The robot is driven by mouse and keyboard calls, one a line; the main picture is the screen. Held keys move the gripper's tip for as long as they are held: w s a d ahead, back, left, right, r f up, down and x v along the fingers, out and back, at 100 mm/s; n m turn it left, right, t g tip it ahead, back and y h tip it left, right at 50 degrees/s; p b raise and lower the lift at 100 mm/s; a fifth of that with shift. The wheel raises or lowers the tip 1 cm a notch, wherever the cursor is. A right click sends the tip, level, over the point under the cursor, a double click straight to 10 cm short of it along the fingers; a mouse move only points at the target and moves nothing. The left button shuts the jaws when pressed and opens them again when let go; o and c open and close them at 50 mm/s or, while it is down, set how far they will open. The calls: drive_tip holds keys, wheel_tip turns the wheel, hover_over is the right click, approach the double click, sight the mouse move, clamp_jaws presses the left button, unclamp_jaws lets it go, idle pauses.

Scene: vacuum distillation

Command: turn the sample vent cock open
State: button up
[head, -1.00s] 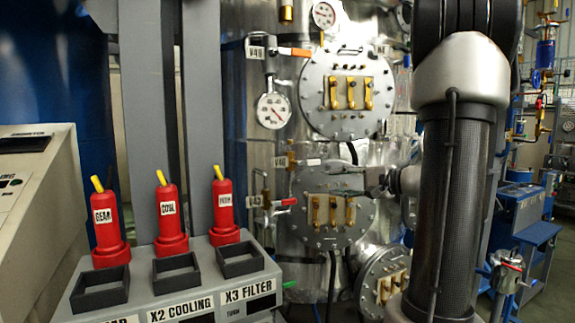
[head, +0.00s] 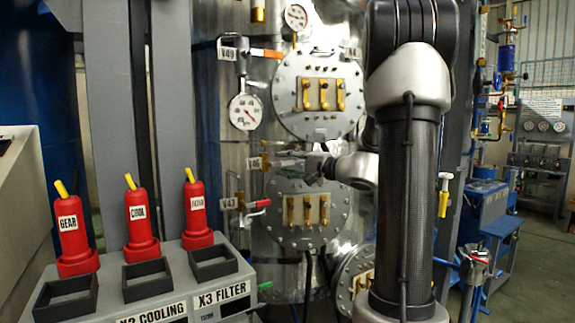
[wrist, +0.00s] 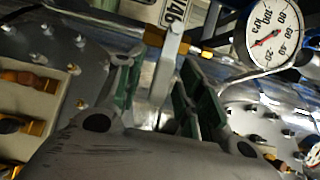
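In the wrist view, the grey lever (wrist: 168,68) runs down from the brass pipe into the space between my fingers, below a white tag that is partly cut off. My gripper (head: 313,168) is at the lever's right end in the head view. In the wrist view, my gripper (wrist: 155,88) is open, with a finger on each side of the lever. I cannot tell whether either touches it.
A cock with an orange lever (head: 268,53) and a dial gauge (head: 246,112) are above. A red-levered cock (head: 257,204) sits below. Bolted round flanges (head: 318,95) with brass fittings are close by. Red handles (head: 198,213) stand on a grey rack at the front left.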

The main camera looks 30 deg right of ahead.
clamp_jaws()
drive_tip(key=n, duration=0.1)
drive_tip(key=r+n+g, duration=0.1)
drive_tip(key=r+n+h, duration=0.1)
drive_tip(key=shift+a+n, duration=0.25)
drive_tip(key=shift+n, duration=0.15)
drive_tip(key=n, duration=0.1)
drive_tip(key=r+n+g+h, duration=0.1)
drive_tip(key=n, duration=0.1)
drive_tip(key=shift+a+r, duration=0.2)
drive_tip(key=shift+a, duration=0.2)
drive_tip(key=n+h, duration=0.1)
drive_tip(key=a+r+n+h, duration=0.1)
drive_tip(key=a+n, duration=0.1)
drive_tip(key=shift+s+r+n+g+h, duration=0.1)
drive_tip(key=shift+r+n+g+h, duration=0.15)
drive_tip(key=shift+n+g+h, duration=0.15)
drive_tip(key=shift+a+r+n+h, duration=0.15)
drive_tip(key=shift+a+n+h, duration=0.65)
drive_tip(key=shift+n, duration=0.3)
drive_tip(key=shift+a+n+h, duration=0.2)
drive_tip(key=shift+n+h, duration=0.1)
drive_tip(key=shift+n, duration=0.1)
unclamp_jaws()
